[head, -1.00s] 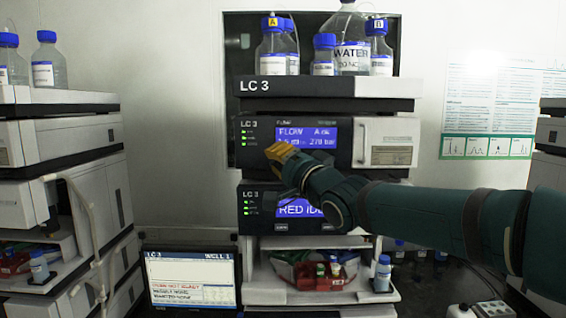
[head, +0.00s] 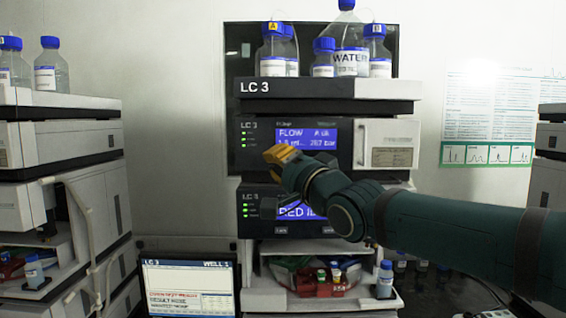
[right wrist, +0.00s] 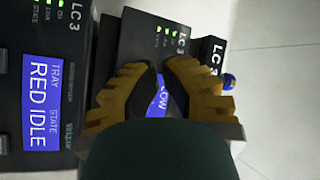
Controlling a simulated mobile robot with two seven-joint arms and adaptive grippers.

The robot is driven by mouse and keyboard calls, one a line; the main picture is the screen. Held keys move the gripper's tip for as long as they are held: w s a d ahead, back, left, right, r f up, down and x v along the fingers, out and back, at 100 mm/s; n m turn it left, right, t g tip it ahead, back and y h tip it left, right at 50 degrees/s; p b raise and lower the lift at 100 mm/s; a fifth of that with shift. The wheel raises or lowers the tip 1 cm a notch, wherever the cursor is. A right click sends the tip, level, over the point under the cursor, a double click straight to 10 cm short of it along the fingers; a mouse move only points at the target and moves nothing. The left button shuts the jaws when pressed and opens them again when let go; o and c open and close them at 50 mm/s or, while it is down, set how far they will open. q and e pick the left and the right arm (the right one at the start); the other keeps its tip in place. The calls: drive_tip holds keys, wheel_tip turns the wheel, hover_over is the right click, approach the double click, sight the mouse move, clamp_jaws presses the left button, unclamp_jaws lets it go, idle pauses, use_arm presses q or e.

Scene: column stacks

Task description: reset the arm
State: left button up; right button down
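My right arm comes in from the right in the head view. Its gripper (head: 279,156) has orange fingers and is in front of the upper LC 3 module (head: 372,178), at the left end of its blue FLOW display (head: 306,138). In the right wrist view the two orange fingers (right wrist: 157,72) stand apart with nothing gripped between them. Part of the blue display shows through the gap. I cannot tell whether the fingers touch the module. My left gripper is in neither view.
Below is a RED IDLE module (head: 262,228), partly hidden by my arm. Blue-capped bottles, including a WATER bottle (head: 349,62), stand on top of the stack. A tray with vials (head: 335,272) and a monitor (head: 187,287) are lower down. More stacks flank left and right; wall gaps lie between.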

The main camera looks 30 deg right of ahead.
idle(0.4)
drive_tip(key=w+a+f+n+g+y+b, duration=0.1)
drive_tip(key=w+a+f+g, duration=0.2)
drive_tip(key=f, duration=0.7)
drive_tip(key=w+a+f+n+g+b, duration=0.1)
drive_tip(key=w+a+f, duration=0.3)
drive_tip(key=f, duration=0.7)
drive_tip(key=a+f+n+g, duration=0.1)
drive_tip(key=a+f+g, duration=0.15)
drive_tip(key=f, duration=0.85)
drive_tip(key=a+f+n+g, duration=0.2)
drive_tip(key=f+g, duration=0.1)
drive_tip(key=f, duration=0.8)
drive_tip(key=s+a+f+n+g+b, duration=0.1)
drive_tip(key=s+a+f+g, duration=0.15)
drive_tip(key=f, duration=0.45)
drive_tip(key=s+a+f+g+y+b, duration=0.1)
drive_tip(key=s+f, duration=0.3)
drive_tip(key=f, duration=0.3)
drive_tip(key=s+a+f+n+g+b, duration=0.1)
drive_tip(key=s+f, duration=0.2)
drive_tip(key=f, duration=0.3)
drive_tip(key=s+a+f+n+g, duration=0.2)
drive_tip(key=s+a+f+g, duration=0.2)
drive_tip(key=s+f, duration=0.7)
drive_tip(key=shift+s+f+n+y+b, duration=0.3)
drive_tip(key=shift+s, duration=0.55)
